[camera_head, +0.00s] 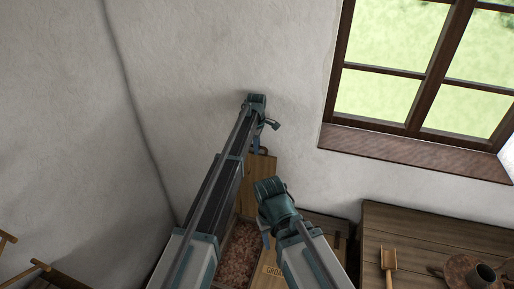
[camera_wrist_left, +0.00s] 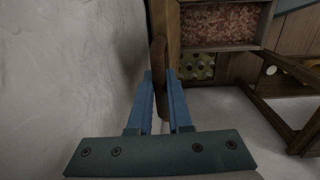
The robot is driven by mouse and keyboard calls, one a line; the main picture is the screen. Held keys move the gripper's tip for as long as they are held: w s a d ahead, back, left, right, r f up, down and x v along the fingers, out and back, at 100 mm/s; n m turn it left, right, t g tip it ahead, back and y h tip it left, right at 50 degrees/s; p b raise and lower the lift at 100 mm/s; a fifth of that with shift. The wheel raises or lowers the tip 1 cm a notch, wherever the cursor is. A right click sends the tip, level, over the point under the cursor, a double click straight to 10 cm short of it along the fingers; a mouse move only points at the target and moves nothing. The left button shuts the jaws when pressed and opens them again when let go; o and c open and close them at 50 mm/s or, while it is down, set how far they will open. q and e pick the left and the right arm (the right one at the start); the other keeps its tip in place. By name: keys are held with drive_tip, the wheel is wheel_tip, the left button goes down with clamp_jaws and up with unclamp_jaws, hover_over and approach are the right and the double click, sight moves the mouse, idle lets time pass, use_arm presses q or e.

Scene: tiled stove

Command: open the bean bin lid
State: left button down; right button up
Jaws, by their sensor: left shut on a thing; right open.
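The bean bin lid (camera_head: 262,168) is a wooden panel standing raised against the wall side, behind an open compartment of reddish-brown beans (camera_head: 241,247). In the left wrist view the lid shows edge-on (camera_wrist_left: 174,30), with a brown wooden handle (camera_wrist_left: 158,75) on it. My left gripper (camera_head: 258,145) is shut on this handle, its blue fingers on either side of it (camera_wrist_left: 160,95). The beans also show in the left wrist view (camera_wrist_left: 218,24). My right gripper (camera_head: 265,238) is open and empty, above the neighbouring lettered lid; its fingers are partly hidden.
A closed wooden lid (camera_head: 270,271) lettered "GROA…" lies beside the open compartment. A wooden table (camera_head: 425,232) at the right holds a wooden scoop (camera_head: 388,266) and a brown vessel (camera_head: 484,275). White walls stand close at left and behind; a window (camera_head: 420,70) is above.

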use_arm(q)
drive_tip(key=shift+w+d, duration=0.15)
drive_tip(key=shift+w, duration=0.25)
use_arm(e)
drive_tip(key=shift+w+d, duration=0.15)
drive_tip(key=shift+w, duration=0.25)
use_arm(q)
drive_tip(key=c, duration=0.8)
unclamp_jaws()
drive_tip(key=shift+c, duration=0.2)
drive_tip(key=shift+r, duration=0.15)
use_arm(e)
drive_tip(key=shift+r, duration=0.15)
use_arm(q)
wheel_tip(320, 180, up, 14)
drive_tip(key=p, duration=1.3)
drive_tip(key=shift+s+f+p, duration=0.2)
drive_tip(key=shift+s+p, duration=0.1)
drive_tip(key=shift+p, duration=0.1)
use_arm(e)
wheel_tip(320, 180, up, 14)
drive_tip(key=shift+f, duration=0.25)
drive_tip(key=shift+s, duration=0.1)
